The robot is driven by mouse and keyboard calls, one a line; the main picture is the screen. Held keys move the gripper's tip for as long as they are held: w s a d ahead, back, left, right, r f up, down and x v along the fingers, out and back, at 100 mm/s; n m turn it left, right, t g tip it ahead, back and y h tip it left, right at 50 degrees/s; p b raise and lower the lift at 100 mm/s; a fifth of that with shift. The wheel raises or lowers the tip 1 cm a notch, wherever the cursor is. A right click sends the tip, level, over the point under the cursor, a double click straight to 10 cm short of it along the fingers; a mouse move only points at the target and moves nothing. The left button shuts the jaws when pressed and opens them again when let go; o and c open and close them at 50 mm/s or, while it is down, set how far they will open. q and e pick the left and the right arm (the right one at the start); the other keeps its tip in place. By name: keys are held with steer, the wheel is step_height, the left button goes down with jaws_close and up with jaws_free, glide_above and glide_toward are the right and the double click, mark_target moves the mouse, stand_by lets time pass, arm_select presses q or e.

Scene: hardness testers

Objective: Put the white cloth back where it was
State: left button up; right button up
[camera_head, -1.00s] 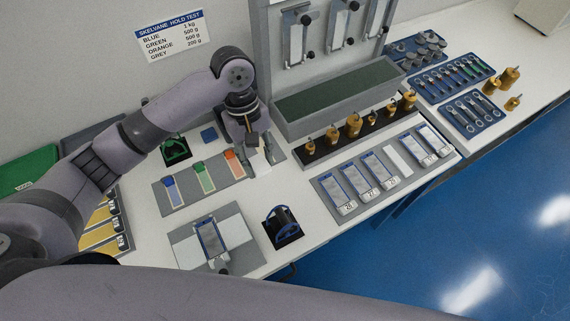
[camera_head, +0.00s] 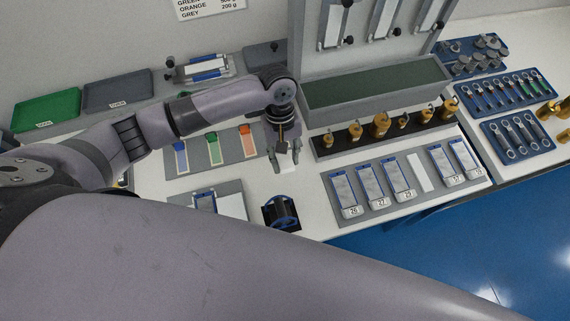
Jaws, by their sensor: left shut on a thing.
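My left gripper (camera_head: 284,163) points down over the white bench, just right of the grey board with coloured strips. It is shut on a small white piece, which looks like the white cloth (camera_head: 286,188) and hangs below the fingertips. Its edges are hard to tell against the white bench. A grey tray (camera_head: 362,209) to the right holds several numbered plates, with a plain white strip (camera_head: 419,172) between two of them. My right gripper is out of view.
A black and blue holder (camera_head: 281,212) stands just below the gripper. A row of brass weights (camera_head: 379,125) on a black stand lies to the right, before a grey trough (camera_head: 376,88). Green (camera_head: 45,109) and grey (camera_head: 118,95) trays lie back left. The bench's front edge is near.

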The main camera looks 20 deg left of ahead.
mark_target(284, 167)
arm_select(q)
steer(key=shift+f, duration=0.8)
step_height(284, 167, down, 4)
steer(key=shift+f, duration=0.1)
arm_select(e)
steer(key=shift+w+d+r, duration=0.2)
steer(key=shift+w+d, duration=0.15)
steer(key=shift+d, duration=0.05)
arm_select(q)
steer(key=shift+s+f, duration=0.1)
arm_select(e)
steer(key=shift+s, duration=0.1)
arm_select(q)
steer(key=o, duration=0.7)
steer(key=shift+c, duration=0.2)
steer(key=o, duration=0.4)
steer(key=shift+o, duration=0.2)
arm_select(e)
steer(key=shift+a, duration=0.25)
